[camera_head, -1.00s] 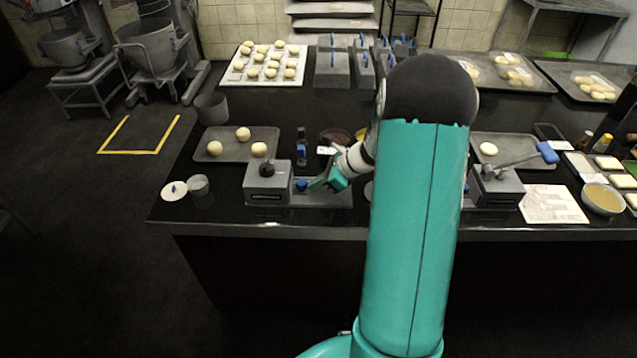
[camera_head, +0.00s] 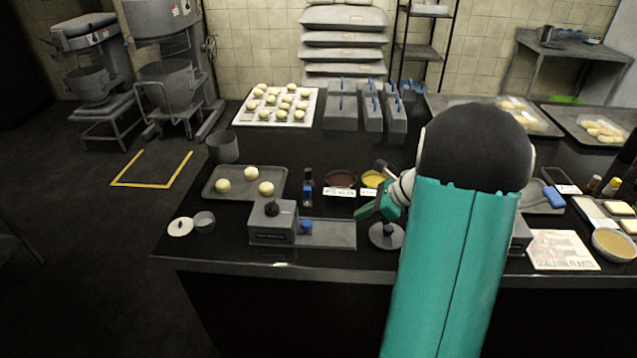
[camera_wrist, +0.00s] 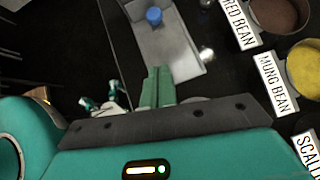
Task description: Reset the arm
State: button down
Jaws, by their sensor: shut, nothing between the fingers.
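My gripper (camera_head: 366,211) is teal and held in the air above the dark counter, just right of a grey device with a flat plate (camera_head: 330,234). Its fingers are shut together with nothing between them. In the wrist view the closed green fingers (camera_wrist: 157,87) point toward the lower end of that plate (camera_wrist: 160,45), with the blue knob (camera_wrist: 154,16) beyond. My teal arm covers the right middle of the counter in the head view.
A tray (camera_head: 225,193) with dough balls lies left of my gripper. Bowls of red bean (camera_head: 341,178) and yellow mung bean (camera_head: 374,179) stand behind it. A round-based item (camera_head: 386,236) stands beneath it. Bare counter (camera_head: 330,140) shows farther back.

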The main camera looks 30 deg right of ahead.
jog(key=s+a+r+n+g+h, duration=0.1)
jog(key=s+a+r+n, duration=0.1)
jog(key=a+r+n, duration=0.55)
jog(key=s+a+r+n+g+h, duration=0.1)
jog(key=s+a+r+n+g, duration=0.3)
jog(key=a, duration=0.6)
jog(key=s+a+r+n+t+h, duration=0.4)
jog(key=s+a+n, duration=0.6)
jog(key=n, duration=0.5)
jog(key=shift+s+n, duration=0.35)
jog(key=shift+s, duration=0.05)
